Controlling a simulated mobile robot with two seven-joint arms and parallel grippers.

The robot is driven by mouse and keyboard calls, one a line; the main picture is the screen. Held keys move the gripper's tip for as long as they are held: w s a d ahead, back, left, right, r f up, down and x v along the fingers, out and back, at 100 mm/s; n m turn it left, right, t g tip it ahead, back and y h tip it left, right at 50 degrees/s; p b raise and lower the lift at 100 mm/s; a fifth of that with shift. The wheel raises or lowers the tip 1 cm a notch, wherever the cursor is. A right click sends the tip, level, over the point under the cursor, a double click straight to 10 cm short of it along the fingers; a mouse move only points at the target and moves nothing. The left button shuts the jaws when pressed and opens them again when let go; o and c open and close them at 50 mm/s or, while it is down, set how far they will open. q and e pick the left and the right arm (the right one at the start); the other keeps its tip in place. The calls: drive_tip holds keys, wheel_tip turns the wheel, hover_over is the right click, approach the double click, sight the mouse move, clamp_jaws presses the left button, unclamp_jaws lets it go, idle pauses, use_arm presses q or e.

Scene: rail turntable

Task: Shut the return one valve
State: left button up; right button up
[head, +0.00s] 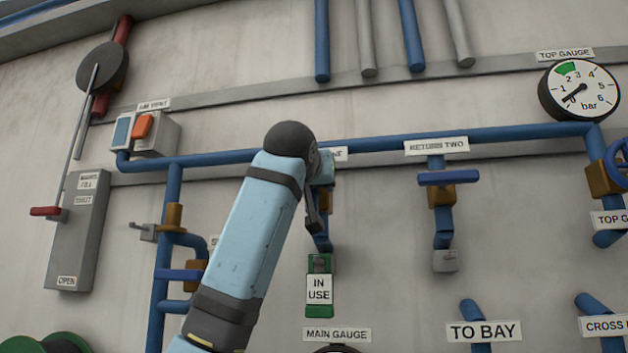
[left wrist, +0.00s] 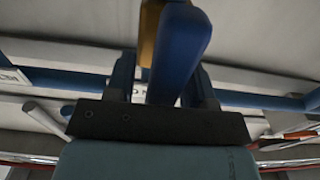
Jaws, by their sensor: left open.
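The return one valve is mostly hidden behind my left arm in the head view; a bit of its brass body (head: 326,201) shows, and its label (head: 340,153) is partly covered. In the left wrist view its blue lever handle (left wrist: 178,50) stands between my two fingers, with the brass body (left wrist: 150,30) beside it. My left gripper (head: 316,210) is at the valve. In the left wrist view the gripper (left wrist: 160,88) is open, with a finger on each side of the handle; contact cannot be told. My right gripper is not in view.
The return two valve (head: 447,178), its blue handle crosswise to its pipe, is to the right. A green IN USE tag (head: 319,289) hangs below return one. A blue pipe (head: 380,142) runs across the wall. A switch box (head: 158,134) and top gauge (head: 579,90) flank it.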

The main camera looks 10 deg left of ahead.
use_arm(q)
clamp_jaws()
drive_tip(key=shift+m, duration=0.3)
drive_tip(key=m, duration=0.1)
drive_tip(key=m+p, duration=0.1)
drive_tip(key=m, duration=0.1)
drive_tip(key=shift+d+m, duration=0.25)
drive_tip(key=shift+m, duration=0.15)
drive_tip(key=m+p, duration=0.1)
drive_tip(key=m, duration=0.2)
drive_tip(key=m+p, duration=0.1)
drive_tip(key=m, duration=0.2)
drive_tip(key=d+f+m+p, duration=0.1)
drive_tip(key=m+p, duration=0.1)
drive_tip(key=m, duration=0.1)
drive_tip(key=shift+m, duration=0.4)
drive_tip(key=shift+f+m+p, duration=0.25)
drive_tip(key=shift+m+p, duration=0.45)
drive_tip(key=shift+m, duration=1.1)
drive_tip(key=shift+f, duration=0.1)
